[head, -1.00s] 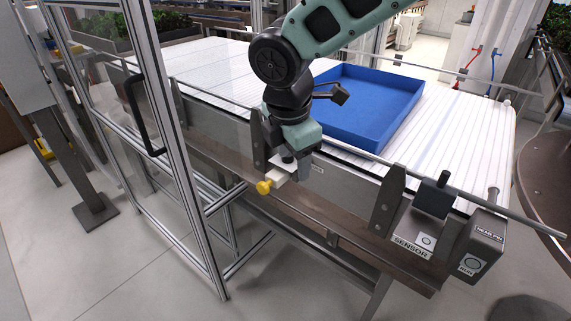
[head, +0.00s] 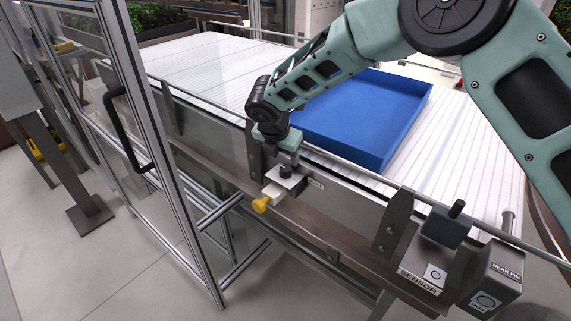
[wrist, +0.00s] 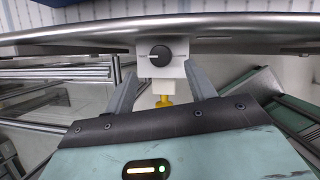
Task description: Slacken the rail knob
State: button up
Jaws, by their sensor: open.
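The rail knob is a round black dial with a white line, on a white block (wrist: 170,73) under the metal rail. In the wrist view the knob (wrist: 160,55) is in plain sight; in the head view it shows as a small dark knob (head: 286,171) beside my gripper. A yellow plunger knob (wrist: 163,101) sticks out of the block; it also shows in the head view (head: 261,205). My gripper (wrist: 160,73) is open, with one finger on either side of the block. I cannot tell whether the fingers touch it.
The long rail (head: 345,179) runs along the conveyor's front edge. A blue tray (head: 403,137) lies on the white belt (head: 455,150). A sensor box (head: 420,282) and a second box (head: 490,290) stand at right. A framed clear door (head: 160,130) is at left.

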aim_at(286, 168)
jog(key=p+x, duration=0.1)
jog(key=x, duration=0.5)
jog(key=shift+w+d+f, duration=0.1)
jog(key=shift+w+f, duration=0.05)
jog(key=shift+f, duration=0.2)
jog(key=c, duration=1)
